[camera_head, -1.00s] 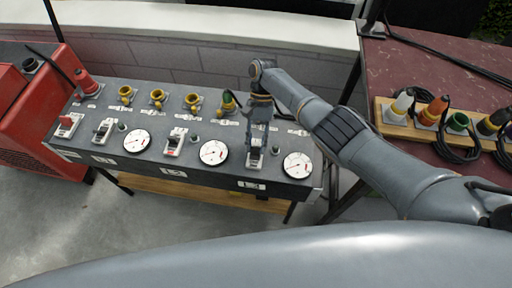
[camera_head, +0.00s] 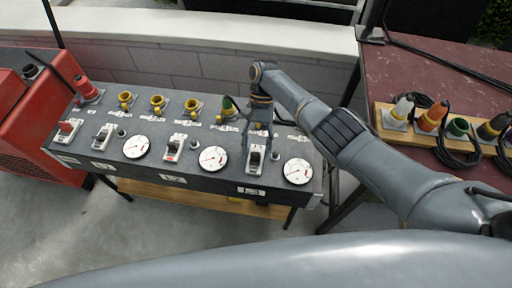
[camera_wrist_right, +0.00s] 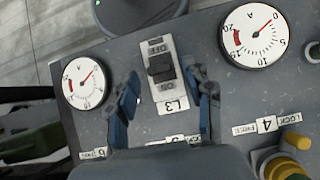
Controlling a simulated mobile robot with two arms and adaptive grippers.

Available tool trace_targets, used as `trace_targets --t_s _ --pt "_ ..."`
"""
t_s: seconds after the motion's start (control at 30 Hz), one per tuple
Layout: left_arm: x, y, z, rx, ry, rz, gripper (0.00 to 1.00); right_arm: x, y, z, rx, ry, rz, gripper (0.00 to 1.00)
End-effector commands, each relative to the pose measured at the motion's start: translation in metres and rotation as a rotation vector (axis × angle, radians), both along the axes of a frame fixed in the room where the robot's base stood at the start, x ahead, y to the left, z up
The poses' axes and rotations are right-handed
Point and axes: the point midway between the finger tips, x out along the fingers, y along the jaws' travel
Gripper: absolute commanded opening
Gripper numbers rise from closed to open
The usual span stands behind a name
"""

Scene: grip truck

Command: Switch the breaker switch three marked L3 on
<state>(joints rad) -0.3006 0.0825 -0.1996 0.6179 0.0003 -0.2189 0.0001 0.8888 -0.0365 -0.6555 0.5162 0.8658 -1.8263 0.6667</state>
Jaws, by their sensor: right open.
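The L3 breaker (camera_head: 254,161) is a pale plate with a black lever on the sloping front of the grey panel (camera_head: 210,183). In the right wrist view the L3 breaker (camera_wrist_right: 166,98) shows OFF at its far end and ON beside the L3 label. Its black lever (camera_wrist_right: 160,68) stands between these words; I cannot tell its exact tilt. My right gripper (camera_head: 260,138) is just behind the breaker. In the wrist view the right gripper (camera_wrist_right: 166,82) is open and empty, with a blue-grey finger on each side of the breaker, apart from the lever. My left gripper is out of view.
Round gauges flank L3: one on its left (camera_head: 213,158), one on its right (camera_head: 298,171). Other breakers (camera_head: 174,147) sit further left. Yellow sockets (camera_head: 192,105) line the back. A maroon table (camera_head: 425,75) with coloured plugs stands right.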

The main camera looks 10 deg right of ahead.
Motion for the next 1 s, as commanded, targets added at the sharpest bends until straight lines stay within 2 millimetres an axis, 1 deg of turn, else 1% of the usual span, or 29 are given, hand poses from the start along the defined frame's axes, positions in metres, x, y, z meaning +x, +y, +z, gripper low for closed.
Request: trace_targets --t_s 0.03,0.2,0.33,0.5,0.73,0.77,0.8,0.83,0.93,1.0 --pt "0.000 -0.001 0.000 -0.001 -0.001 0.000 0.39 0.005 -0.001 0.007 0.000 -0.002 -0.001 0.51" --pt "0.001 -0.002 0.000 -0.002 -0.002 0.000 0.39 0.022 -0.006 0.032 0.000 -0.002 -0.001 0.51" --pt "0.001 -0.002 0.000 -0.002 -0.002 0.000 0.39 0.031 -0.009 0.045 0.001 -0.001 -0.001 0.51" --pt "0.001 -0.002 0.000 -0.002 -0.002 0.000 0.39 0.036 -0.011 0.052 0.001 0.000 0.001 0.51" --pt "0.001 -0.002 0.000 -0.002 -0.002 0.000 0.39 0.036 -0.011 0.053 0.001 0.000 0.001 0.51" --pt "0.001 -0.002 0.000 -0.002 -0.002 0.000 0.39 0.036 -0.011 0.053 0.001 -0.001 0.002 0.45" --pt "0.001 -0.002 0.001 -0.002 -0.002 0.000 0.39 0.036 -0.012 0.054 0.003 -0.004 0.006 0.37" --pt "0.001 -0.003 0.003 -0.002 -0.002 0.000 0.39 0.037 -0.012 0.055 0.007 -0.011 0.015 0.34" --pt "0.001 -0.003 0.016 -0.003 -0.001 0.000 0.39 0.041 -0.016 0.063 0.040 -0.067 0.102 0.34" --pt "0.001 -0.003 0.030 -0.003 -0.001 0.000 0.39 0.044 -0.019 0.072 0.085 -0.137 0.223 0.34"
